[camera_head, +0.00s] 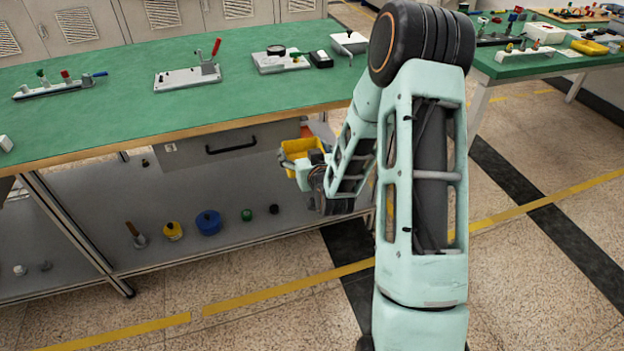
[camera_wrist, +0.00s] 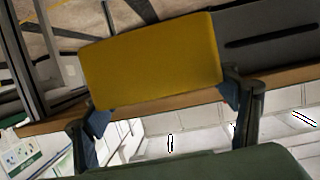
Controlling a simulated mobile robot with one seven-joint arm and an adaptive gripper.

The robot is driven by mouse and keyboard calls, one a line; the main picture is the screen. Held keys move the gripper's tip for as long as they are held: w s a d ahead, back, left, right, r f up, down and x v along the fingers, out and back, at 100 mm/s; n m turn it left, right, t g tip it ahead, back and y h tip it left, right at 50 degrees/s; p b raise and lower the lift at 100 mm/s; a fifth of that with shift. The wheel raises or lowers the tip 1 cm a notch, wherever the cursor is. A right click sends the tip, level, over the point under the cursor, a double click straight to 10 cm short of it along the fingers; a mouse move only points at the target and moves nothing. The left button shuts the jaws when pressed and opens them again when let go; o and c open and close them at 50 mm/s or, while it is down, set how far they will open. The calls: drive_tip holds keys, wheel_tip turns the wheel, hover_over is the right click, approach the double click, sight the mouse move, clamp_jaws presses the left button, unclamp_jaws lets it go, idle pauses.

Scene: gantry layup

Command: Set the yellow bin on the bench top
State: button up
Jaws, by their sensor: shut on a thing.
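The yellow bin (camera_head: 301,148) is in front of the near bench, just below the level of its top edge and beside the drawer. My gripper (camera_head: 308,168) is shut on it. In the wrist view the bin (camera_wrist: 152,62) fills the upper middle, with a gripper finger (camera_wrist: 165,106) at each side of it. The green bench top (camera_head: 130,116) lies above and to the left of the bin in the head view. Part of the bin is hidden behind my gripper in the head view.
On the bench top are a clamp fixture with a red handle (camera_head: 188,78), another fixture with a blue handle (camera_head: 60,88) and a grey device (camera_head: 278,60). The bench top's front middle is clear. A drawer (camera_head: 205,146) hangs below. A second bench (camera_head: 530,62) stands at right.

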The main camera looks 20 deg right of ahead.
drive_tip(key=s+a+r+p, duration=0.1)
drive_tip(key=a+r+p, duration=0.1)
drive_tip(key=r+p, duration=0.8)
drive_tip(key=s+a+r+p, duration=0.2)
drive_tip(key=r+p, duration=0.7)
drive_tip(key=r, duration=0.7)
drive_tip(key=s+a+r+p, duration=0.1)
drive_tip(key=a+r+p, duration=0.1)
drive_tip(key=r+p, duration=0.8)
wheel_tip(320, 180, up, 3)
drive_tip(key=shift+s+r+y+p, duration=0.1)
drive_tip(key=shift+s+y+p, duration=0.2)
drive_tip(key=shift+p, duration=0.05)
